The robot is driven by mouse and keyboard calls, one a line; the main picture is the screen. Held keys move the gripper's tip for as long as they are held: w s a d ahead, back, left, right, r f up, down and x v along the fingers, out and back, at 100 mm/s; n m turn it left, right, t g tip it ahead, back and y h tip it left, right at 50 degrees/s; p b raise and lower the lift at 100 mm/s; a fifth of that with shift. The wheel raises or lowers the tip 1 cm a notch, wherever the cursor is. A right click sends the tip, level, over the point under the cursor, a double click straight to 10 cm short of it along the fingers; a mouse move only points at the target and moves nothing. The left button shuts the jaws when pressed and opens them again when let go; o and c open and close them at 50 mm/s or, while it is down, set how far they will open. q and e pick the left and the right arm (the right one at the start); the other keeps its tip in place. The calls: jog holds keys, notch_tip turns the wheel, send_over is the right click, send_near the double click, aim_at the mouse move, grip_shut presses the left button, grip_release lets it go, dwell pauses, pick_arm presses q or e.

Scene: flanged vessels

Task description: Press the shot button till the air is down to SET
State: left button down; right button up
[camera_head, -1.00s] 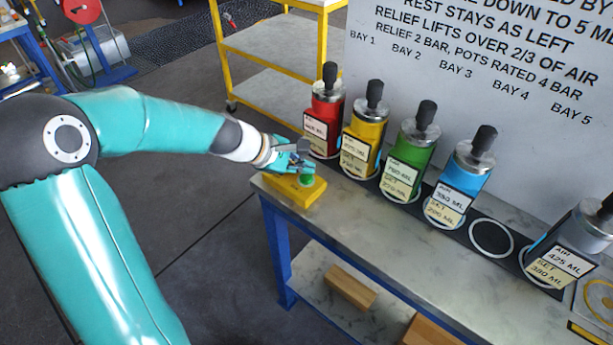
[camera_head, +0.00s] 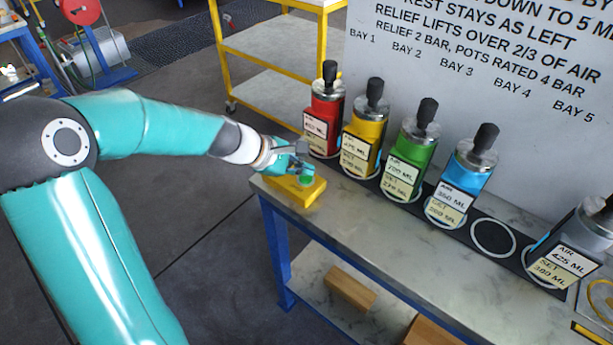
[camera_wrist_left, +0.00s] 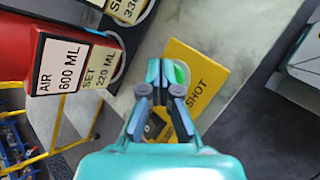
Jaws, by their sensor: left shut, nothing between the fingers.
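The yellow shot box (camera_head: 283,189) sits on the bench's near left corner with its green button (camera_head: 306,181) on top. In the left wrist view the box (camera_wrist_left: 205,62) reads SHOT, and the green button (camera_wrist_left: 183,73) shows just right of my fingers, partly covered by them. My left gripper (camera_head: 303,163) is shut and empty, its tips at or just above the button; contact cannot be told. The wrist view also shows the gripper (camera_wrist_left: 161,68). The red vessel (camera_head: 325,108) stands behind the box; its labels in the wrist view read AIR 600 ML and SET 220 ML.
Yellow (camera_head: 365,130), green (camera_head: 413,150) and blue (camera_head: 467,178) vessels stand in a row right of the red one. An empty ring (camera_head: 492,238) follows, then another vessel (camera_head: 577,240). A lettered white board (camera_head: 480,120) stands behind. The bench front (camera_head: 390,245) is clear.

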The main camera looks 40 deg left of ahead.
aim_at(304, 178)
pick_arm(q)
jog(key=shift+f+b, duration=0.35)
jog(key=shift+f, duration=0.05)
dwell(0.5)
jog(key=shift+r+p, duration=0.8)
jog(key=shift+r, duration=0.1)
notch_tip(304, 178, up, 5)
jog(key=p, duration=0.4)
jog(key=shift+p, duration=0.35)
dwell(0.4)
